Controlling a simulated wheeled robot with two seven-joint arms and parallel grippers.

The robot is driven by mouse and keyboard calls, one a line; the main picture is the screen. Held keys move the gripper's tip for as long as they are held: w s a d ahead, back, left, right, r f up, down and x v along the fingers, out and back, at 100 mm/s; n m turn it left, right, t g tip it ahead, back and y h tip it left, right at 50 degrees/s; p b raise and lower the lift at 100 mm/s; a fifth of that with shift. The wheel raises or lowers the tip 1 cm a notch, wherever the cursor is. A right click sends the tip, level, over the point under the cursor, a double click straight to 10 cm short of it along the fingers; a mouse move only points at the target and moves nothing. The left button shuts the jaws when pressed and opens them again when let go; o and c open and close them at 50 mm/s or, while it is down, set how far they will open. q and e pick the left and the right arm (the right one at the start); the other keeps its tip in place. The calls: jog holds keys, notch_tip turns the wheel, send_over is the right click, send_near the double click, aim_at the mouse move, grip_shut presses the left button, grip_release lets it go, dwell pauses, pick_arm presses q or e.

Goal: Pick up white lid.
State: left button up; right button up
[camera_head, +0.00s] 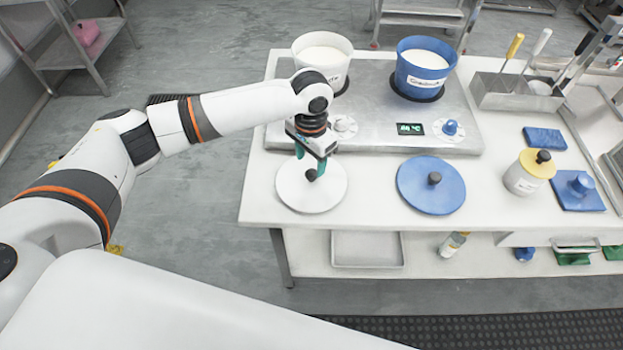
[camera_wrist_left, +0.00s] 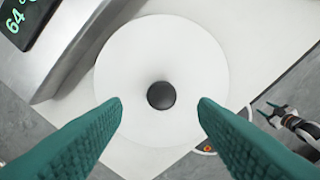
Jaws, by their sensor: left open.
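The white lid (camera_head: 299,194) is a round disc with a dark knob, lying flat on the white table near its left front corner. In the left wrist view the lid (camera_wrist_left: 195,60) fills the middle, with its black knob (camera_wrist_left: 161,95) between and beyond the fingertips. My left gripper (camera_head: 311,172) is open above the lid, its green fingers on either side of the knob; in the wrist view a gap shows on each side. My left gripper also shows in the wrist view (camera_wrist_left: 160,105). Whether the fingertips are level with the knob is unclear.
A blue lid (camera_head: 430,186) lies to the right. A yellow-lidded jar (camera_head: 521,180) stands farther right. The table between the two lids is clear.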

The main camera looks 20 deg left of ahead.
aim_at(312, 173)
pick_arm(q)
notch_tip(312, 173, down, 5)
jog(key=shift+d+f+p, duration=0.1)
jog(key=shift+p, duration=0.3)
jog(key=c, duration=1.1)
